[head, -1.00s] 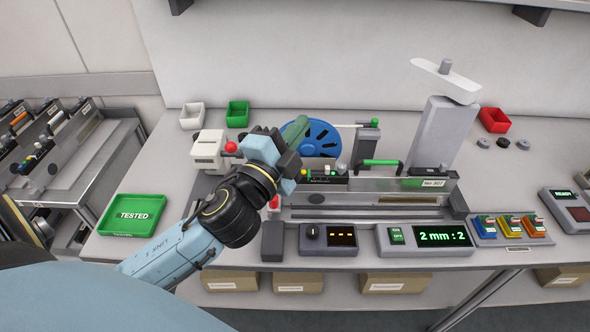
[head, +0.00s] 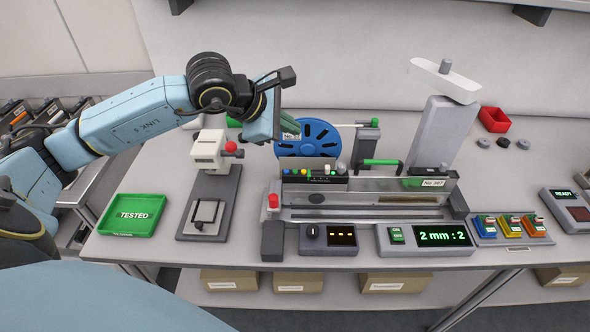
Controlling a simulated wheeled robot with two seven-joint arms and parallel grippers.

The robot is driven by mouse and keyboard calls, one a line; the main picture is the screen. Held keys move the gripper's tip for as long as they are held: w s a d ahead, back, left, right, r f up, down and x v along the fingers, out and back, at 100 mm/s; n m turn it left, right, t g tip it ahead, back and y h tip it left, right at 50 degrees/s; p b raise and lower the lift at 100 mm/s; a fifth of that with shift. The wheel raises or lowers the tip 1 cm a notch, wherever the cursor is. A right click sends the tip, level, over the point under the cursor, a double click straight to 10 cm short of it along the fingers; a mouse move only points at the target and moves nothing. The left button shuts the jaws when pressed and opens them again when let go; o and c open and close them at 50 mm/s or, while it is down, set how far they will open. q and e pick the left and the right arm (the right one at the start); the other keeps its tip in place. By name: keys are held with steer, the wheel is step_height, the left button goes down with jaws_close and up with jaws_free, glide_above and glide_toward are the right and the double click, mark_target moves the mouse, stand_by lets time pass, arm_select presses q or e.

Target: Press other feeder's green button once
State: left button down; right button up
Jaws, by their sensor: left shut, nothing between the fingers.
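A feeder marked No 307 (head: 400,184) lies on the test fixture at the middle of the bench. Near its left end is a row of small coloured buttons (head: 315,172), green ones among them; they are small in this view. A blue reel (head: 318,140) stands behind that end. My left gripper (head: 290,118) is shut and empty, raised above and behind the button row, in front of the reel's left edge. It hides part of the reel. My right gripper is not in view.
A green TESTED tray (head: 133,214) and a grey stand with a white, red-knobbed head (head: 209,150) are at the left. A red-topped post (head: 273,202) stands at the fixture's left end. Control boxes (head: 424,240) line the front. Other feeders (head: 22,118) sit far left.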

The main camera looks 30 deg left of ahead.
arm_select(q)
steer(key=shift+f, duration=0.1)
steer(key=b, duration=0.4)
glide_above(290, 174)
step_height(290, 174, down, 8)
steer(key=shift+r, duration=0.25)
steer(key=shift+f+b, duration=0.65)
steer(key=shift+b, duration=0.05)
stand_by(1.5)
steer(key=shift+f+b, duration=0.35)
steer(key=shift+b, duration=0.35)
steer(key=shift+f+b, duration=0.35)
steer(key=shift+b, duration=0.05)
steer(key=shift+r, duration=0.2)
stand_by(0.3)
steer(key=shift+r, duration=0.55)
